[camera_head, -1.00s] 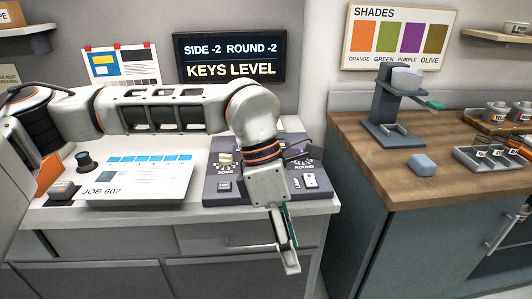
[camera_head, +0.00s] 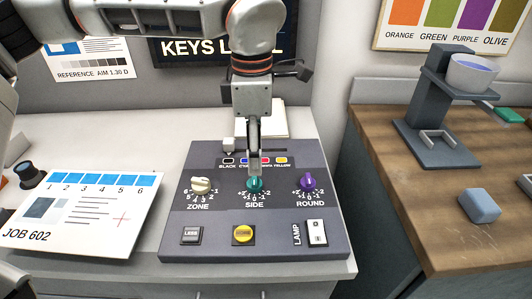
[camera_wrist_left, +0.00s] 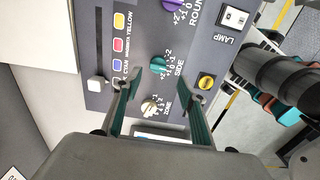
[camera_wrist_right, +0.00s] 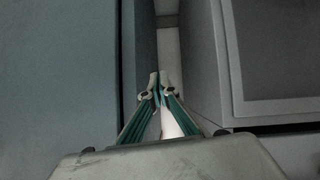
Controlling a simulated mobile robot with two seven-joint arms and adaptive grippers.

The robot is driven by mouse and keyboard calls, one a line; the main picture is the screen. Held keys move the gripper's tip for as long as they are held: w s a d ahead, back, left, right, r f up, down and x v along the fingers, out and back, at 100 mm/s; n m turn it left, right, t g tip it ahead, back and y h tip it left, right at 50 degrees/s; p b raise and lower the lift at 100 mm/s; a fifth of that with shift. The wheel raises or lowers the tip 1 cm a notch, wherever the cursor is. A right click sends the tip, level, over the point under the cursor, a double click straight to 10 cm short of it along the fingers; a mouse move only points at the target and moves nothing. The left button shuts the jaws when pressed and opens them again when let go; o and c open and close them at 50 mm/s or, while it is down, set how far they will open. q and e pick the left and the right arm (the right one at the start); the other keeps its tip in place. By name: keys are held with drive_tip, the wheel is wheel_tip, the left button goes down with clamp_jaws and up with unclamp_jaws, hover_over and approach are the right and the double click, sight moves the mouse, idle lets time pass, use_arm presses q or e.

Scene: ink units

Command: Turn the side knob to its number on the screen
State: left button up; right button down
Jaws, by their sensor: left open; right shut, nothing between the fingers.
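The teal SIDE knob (camera_head: 255,184) sits in the middle of the knob row on the dark console (camera_head: 178,215); it also shows in the left wrist view (camera_wrist_left: 160,65). Its pointer setting is too small to read surely. My left gripper (camera_head: 254,165) points down over the SIDE knob. In the left wrist view its fingers (camera_wrist_left: 156,78) are open, with the knob ahead between the fingertips; I see no contact. The screen (camera_head: 166,50) is partly hidden by my left arm; only part of "KEYS LEVEL" shows. My right gripper (camera_wrist_right: 160,88) is shut and empty, away from the console.
The cream ZONE knob (camera_head: 201,185) and purple ROUND knob (camera_head: 307,183) flank the SIDE knob closely. A yellow button (camera_head: 243,234) and a LAMP switch (camera_head: 317,232) lie in front. The job sheet (camera_head: 85,215) lies left; a wooden counter (camera_head: 440,215) stands right.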

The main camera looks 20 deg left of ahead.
sight(257, 179)
use_arm(q)
drive_tip(key=shift+w, duration=0.25)
drive_tip(key=shift+w+f, duration=0.1)
drive_tip(key=shift+f, duration=0.25)
drive_tip(key=f, duration=0.6)
drive_tip(key=shift+s, duration=0.2)
drive_tip(key=shift+f+b, duration=0.3)
drive_tip(key=shift+f, duration=0.2)
use_arm(e)
drive_tip(key=shift+s+f, duration=0.2)
drive_tip(key=shift+f, duration=0.25)
use_arm(q)
drive_tip(key=c, duration=1.1)
